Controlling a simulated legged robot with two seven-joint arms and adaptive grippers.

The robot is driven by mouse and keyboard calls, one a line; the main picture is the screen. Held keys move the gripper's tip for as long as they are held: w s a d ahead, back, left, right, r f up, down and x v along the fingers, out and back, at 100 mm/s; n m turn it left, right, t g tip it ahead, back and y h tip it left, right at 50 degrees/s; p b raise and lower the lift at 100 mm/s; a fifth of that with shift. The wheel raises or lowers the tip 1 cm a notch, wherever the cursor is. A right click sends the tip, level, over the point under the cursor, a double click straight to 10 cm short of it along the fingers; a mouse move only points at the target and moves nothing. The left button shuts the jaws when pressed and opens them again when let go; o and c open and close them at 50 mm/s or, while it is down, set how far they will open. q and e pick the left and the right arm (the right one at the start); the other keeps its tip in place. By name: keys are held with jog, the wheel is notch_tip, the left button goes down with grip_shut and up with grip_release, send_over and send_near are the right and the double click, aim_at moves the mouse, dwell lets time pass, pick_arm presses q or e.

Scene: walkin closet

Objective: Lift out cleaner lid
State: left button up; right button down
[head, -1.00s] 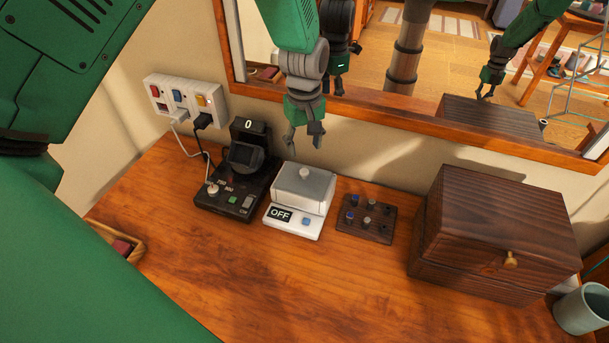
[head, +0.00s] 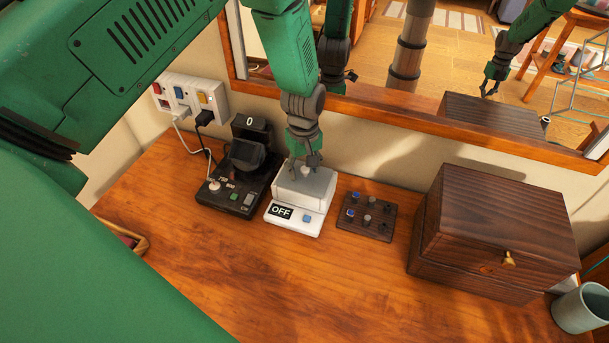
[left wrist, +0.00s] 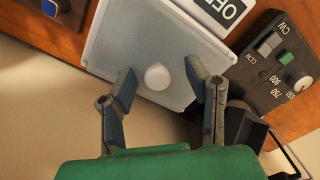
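The cleaner (head: 294,221) is a small white box with an "OFF" display and a blue button on its front. Its grey lid (head: 304,188) with a round white knob (head: 307,171) sits on top. My left gripper (head: 306,165) is over the lid with its fingers pointing down around the knob. In the left wrist view the two fingers (left wrist: 171,80) are spread apart on either side of the knob (left wrist: 157,77), with gaps between. Whether the fingertips touch the lid cannot be told. My right gripper is not directly in view.
A black winder device (head: 235,172) stands left of the cleaner, with a power strip (head: 189,95) behind it. A dark board with pegs (head: 366,215) and a wooden box (head: 495,230) stand to the right. A mirror (head: 400,65) is behind. The front tabletop is clear.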

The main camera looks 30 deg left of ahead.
pick_arm(q)
jog(key=shift+d, duration=0.1)
jog(key=c, duration=0.7)
jog(key=shift+d, duration=0.1)
grip_shut()
jog(key=shift+d+r, duration=0.1)
pick_arm(e)
jog(key=shift+d+f, duration=0.1)
jog(key=shift+d, duration=0.2)
